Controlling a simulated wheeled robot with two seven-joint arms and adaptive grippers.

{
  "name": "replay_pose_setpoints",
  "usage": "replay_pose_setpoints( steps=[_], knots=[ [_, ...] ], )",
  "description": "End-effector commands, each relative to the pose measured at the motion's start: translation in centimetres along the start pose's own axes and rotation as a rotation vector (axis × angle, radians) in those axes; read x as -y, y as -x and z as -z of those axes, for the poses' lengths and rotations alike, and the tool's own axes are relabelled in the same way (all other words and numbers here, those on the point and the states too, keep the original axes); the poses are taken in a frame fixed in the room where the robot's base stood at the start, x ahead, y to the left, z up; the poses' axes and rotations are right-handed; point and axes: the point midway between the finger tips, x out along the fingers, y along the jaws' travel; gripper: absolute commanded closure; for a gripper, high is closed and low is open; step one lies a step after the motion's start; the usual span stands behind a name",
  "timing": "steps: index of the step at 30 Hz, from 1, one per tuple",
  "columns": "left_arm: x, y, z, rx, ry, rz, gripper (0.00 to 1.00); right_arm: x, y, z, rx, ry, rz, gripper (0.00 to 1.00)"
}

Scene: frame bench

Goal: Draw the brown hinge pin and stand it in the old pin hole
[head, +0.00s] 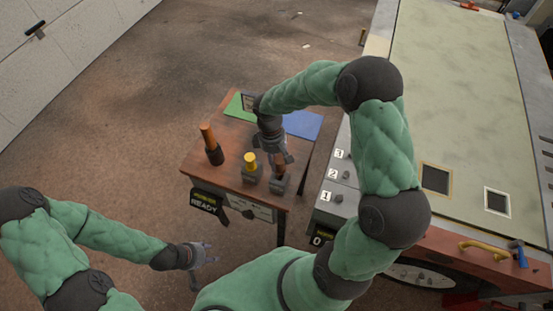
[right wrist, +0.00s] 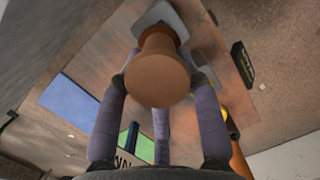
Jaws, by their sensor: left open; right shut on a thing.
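The brown hinge pin (right wrist: 160,70) shows in the right wrist view with its round head towards the camera. My right gripper (head: 280,163) is shut on it, with fingers around the pin below its head. The pin's lower end meets a grey block (right wrist: 162,20); I cannot tell how far it sits in it. In the head view this grey block (head: 279,184) stands at the table's front right, under my right gripper, which mostly hides the pin. My left gripper (head: 204,255) is open and empty, low in front of the table. I cannot make out the old pin hole.
A yellow pin (head: 250,161) stands in another grey block, left of the right gripper. An orange-handled tool (head: 207,135) stands in a dark holder. Green (head: 235,107) and blue (head: 303,124) mats lie at the back. A READY sign (head: 204,202) hangs in front; a large bench (head: 465,110) stands right.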

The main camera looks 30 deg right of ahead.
Motion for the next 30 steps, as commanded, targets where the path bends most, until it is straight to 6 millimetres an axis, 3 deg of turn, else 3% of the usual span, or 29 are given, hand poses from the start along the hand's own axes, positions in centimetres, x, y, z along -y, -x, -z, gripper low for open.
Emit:
replay_pose_setpoints(
  steps=[30],
  knots=[
    [0.5,-1.5,0.1,0.0,0.0,0.0,0.51,-0.2,-2.2,0.4,-0.001,-0.001,0.0,1.0]
  ],
)
